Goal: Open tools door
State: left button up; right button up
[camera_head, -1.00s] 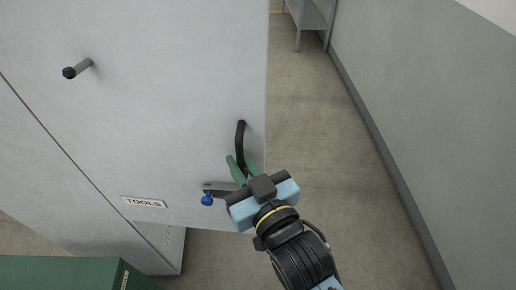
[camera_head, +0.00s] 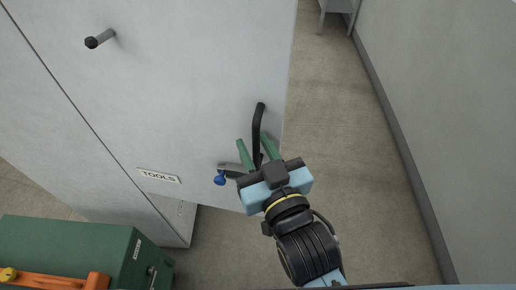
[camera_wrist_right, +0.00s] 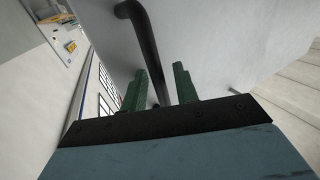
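The tools door is a pale grey panel (camera_head: 190,90) with a white "TOOLS" label (camera_head: 158,176) near its lower edge. Its black bar handle (camera_head: 258,128) stands near the right edge; it also shows in the right wrist view (camera_wrist_right: 147,40). My right gripper (camera_head: 253,140) has its green fingers one on each side of the handle's lower part. In the right wrist view the fingers (camera_wrist_right: 160,78) are apart, with gaps beside the handle. A blue knob (camera_head: 220,180) sits on a grey latch piece left of the gripper. My left gripper is out of view.
A green box (camera_head: 75,245) with an orange item (camera_head: 55,281) stands at the lower left. A dark peg (camera_head: 100,38) sticks out at the upper left. A grey wall (camera_head: 450,110) runs along the right, with clear floor (camera_head: 345,150) between it and the door.

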jog(key=p+v, duration=0.1)
jog(key=v, duration=1.2)
jog(key=shift+s, duration=0.2)
jog(key=s+d+f+n+g+h+b, duration=0.15)
jog(key=f+g+b, duration=0.25)
jog(key=f, duration=1.8)
jog(key=s+d+f+g+h+b, duration=0.1)
jog(key=s+f+g+b, duration=0.25)
jog(key=f, duration=1.75)
jog(key=s+d+f+m+g+h+b, duration=0.1)
jog(key=s+d+f+g+b, duration=0.1)
jog(key=s+d+f, duration=0.3)
jog(key=s+d+f+m+g+h+b, duration=0.1)
jog(key=d+f, duration=0.5)
jog(key=f, duration=0.7)
jog(key=s+d+f+m+g+h+b, duration=0.1)
jog(key=s+d+f+g+h+b, duration=0.1)
jog(key=s+d+f+g, duration=0.3)
jog(key=s+d+f+b, duration=0.1)
jog(key=s+f, duration=0.2)
jog(key=f, duration=0.1)
jog(key=shift+s+f, duration=0.25)
jog(key=shift+s, duration=0.15)
